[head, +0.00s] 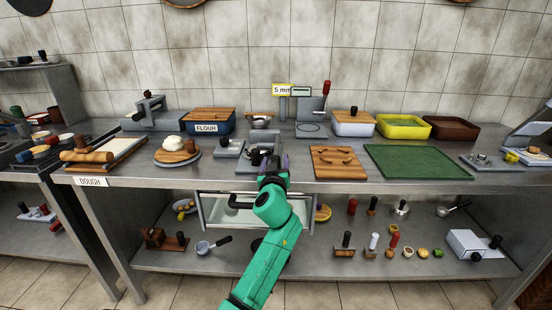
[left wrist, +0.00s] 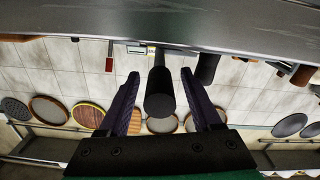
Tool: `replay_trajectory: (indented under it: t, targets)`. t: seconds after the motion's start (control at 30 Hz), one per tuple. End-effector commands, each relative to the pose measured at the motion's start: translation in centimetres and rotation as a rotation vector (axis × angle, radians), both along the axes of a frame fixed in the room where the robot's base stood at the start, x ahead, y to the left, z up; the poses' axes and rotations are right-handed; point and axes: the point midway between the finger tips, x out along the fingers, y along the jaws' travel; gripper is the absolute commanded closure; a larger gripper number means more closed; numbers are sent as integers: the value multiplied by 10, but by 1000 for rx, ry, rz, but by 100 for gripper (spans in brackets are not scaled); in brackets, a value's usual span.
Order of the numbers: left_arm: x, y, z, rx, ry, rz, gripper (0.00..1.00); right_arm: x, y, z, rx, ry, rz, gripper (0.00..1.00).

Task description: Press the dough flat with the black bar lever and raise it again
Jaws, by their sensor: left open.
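My left gripper (head: 270,163) is open at the front edge of the counter, in front of a small grey device (head: 262,152) that it partly hides. In the left wrist view a thick black bar (left wrist: 160,92) stands between the two spread fingers, with gaps on both sides. It looks like the end of a lever; its base is hidden. White dough (head: 173,143) sits on a round wooden board to the left. I cannot see whether dough lies in the device. My right gripper is not in view.
A press with a red lever (head: 326,88) stands behind. A glass-fronted box (head: 222,216) hangs under the counter.

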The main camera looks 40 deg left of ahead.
Motion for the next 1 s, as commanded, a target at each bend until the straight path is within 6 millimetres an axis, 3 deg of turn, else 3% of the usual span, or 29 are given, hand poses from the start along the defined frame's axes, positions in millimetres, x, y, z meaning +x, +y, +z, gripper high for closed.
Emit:
replay_trajectory:
  t: [0.13,0.4,0.57,0.6,0.83,1.0]
  targets:
    - [15,11,0,0,0,-1,34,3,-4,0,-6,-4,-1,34]
    - [17,12,-1,-1,1,-1,34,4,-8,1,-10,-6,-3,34]
    - [17,12,-1,-1,1,-2,96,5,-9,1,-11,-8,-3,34]
    - [17,12,-1,-1,1,-2,100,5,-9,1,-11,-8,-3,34]
    - [17,12,1,-3,4,-2,100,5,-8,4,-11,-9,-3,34]
    - [17,12,12,-20,26,-2,100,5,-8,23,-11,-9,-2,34]
